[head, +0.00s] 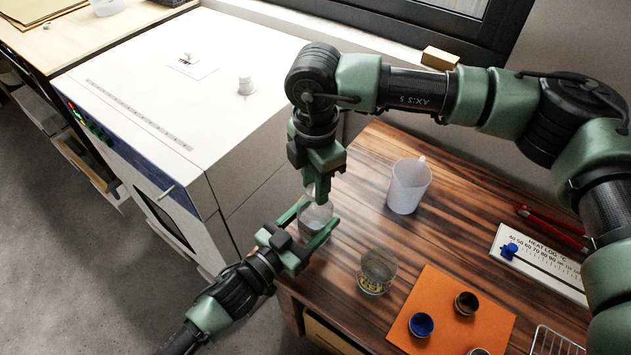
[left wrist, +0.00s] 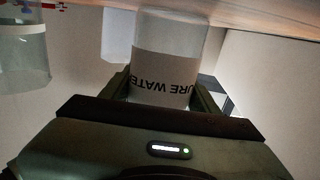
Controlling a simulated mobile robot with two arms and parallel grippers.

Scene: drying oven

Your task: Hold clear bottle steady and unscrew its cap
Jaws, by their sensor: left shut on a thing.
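The clear bottle (head: 314,217) stands at the left edge of the wooden table. My left gripper (head: 318,212) is shut on its body, one finger on each side. In the left wrist view the bottle (left wrist: 170,60) appears upside down between the fingers, with a white label reading "URE WATER". My right gripper (head: 322,190) points down right over the bottle's top. Its fingers hide the cap, so I cannot tell whether they grip it.
A white jug (head: 408,186) and a glass jar (head: 377,272) stand to the right of the bottle. An orange mat (head: 447,318) holds small dark and blue cups. The white oven (head: 190,85) is at the left. A heat log board (head: 540,262) lies at the right.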

